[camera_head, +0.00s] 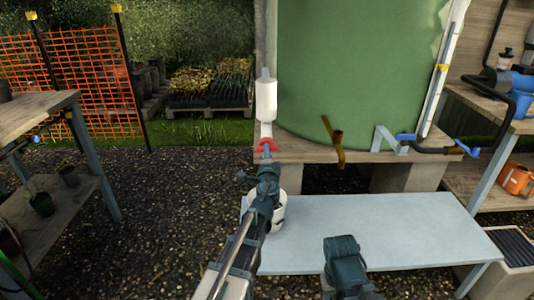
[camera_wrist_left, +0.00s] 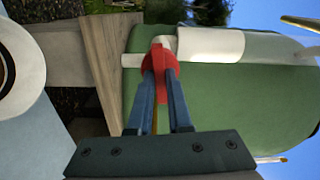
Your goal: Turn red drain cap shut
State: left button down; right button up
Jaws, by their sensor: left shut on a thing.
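The red drain cap (camera_head: 267,143) sits at the lower end of a white cylindrical filter housing (camera_head: 266,101) in front of the green tank (camera_head: 360,65). The red cap also shows in the left wrist view (camera_wrist_left: 161,58). My left gripper (camera_head: 267,152) reaches up to the cap from below. In the left wrist view its two blue fingers (camera_wrist_left: 161,75) are shut on the red cap, one on each side. The fingers partly cover the cap. My right arm shows at the bottom of the head view, but its fingertips are not visible.
A white bucket (camera_head: 280,212) stands on the pale bench (camera_head: 370,225) below the cap, partly behind my left arm. A wooden ledge (camera_head: 300,148) lies under the tank. Shelving with tools stands at the right.

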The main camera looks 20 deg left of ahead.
pick_arm(q)
jog(key=shift+m, duration=0.5)
dwell(0.3)
jog(key=c, duration=0.8)
grip_release()
jog(key=shift+c, duration=0.2)
jog(key=shift+s, duration=0.1)
